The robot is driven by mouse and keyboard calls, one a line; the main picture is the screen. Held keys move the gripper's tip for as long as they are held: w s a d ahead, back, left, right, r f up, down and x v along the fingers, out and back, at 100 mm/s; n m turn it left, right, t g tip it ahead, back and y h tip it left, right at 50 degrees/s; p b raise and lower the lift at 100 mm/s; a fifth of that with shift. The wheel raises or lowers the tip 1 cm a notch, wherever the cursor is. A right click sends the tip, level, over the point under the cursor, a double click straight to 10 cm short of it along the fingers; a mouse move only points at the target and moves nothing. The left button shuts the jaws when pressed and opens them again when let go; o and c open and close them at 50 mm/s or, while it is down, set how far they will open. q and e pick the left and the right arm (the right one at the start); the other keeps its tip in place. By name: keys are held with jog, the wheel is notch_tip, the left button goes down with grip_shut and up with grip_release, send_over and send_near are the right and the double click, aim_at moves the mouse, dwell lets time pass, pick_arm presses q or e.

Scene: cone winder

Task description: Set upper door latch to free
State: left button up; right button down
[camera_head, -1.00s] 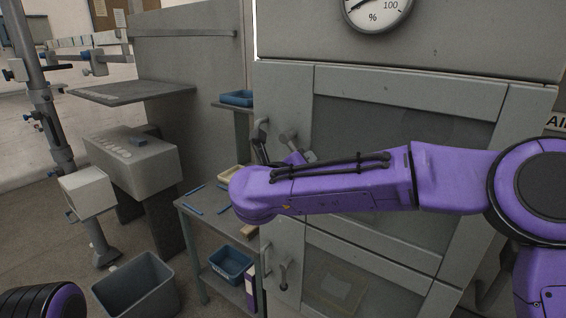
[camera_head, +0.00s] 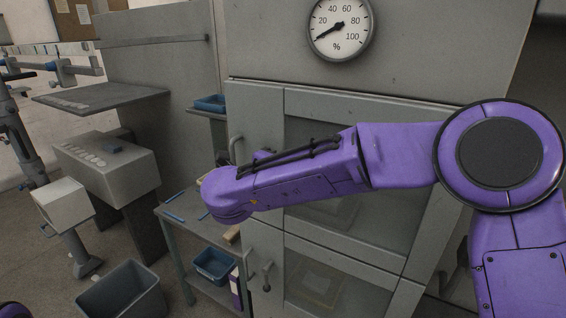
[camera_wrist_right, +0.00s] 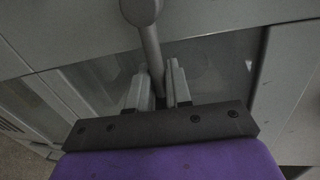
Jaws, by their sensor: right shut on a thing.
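The upper door (camera_head: 300,105) of the grey cabinet appears closed in the head view, with its bar handle (camera_head: 236,148) at the left edge. My right arm crosses in front and hides the upper latch and the right gripper there. In the right wrist view, the latch lever (camera_wrist_right: 151,48) is a grey rod with a rounded end at the top of the picture. My right gripper (camera_wrist_right: 158,84) is shut on this rod, one finger on each side. The rod slants slightly in the picture. My left gripper is out of view.
The lower door has its own handle (camera_head: 247,264) and latch (camera_head: 267,276). A small side table (camera_head: 172,212) stands left of the cabinet, with a blue bin (camera_head: 214,266) on its lower shelf. A grey bin (camera_head: 122,292) stands on the floor. A round gauge (camera_head: 340,28) is above the doors.

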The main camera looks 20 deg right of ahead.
dwell(0.5)
jog(key=c, duration=1.2)
grip_release()
jog(key=shift+d, duration=0.1)
jog(key=shift+c, duration=0.2)
jog(key=shift+s+a, duration=0.15)
jog(key=shift+a, duration=0.05)
jog(key=b+v, duration=0.4)
jog(key=v, duration=0.6)
jog(key=shift+s+r, duration=0.1)
jog(key=shift+r, duration=0.05)
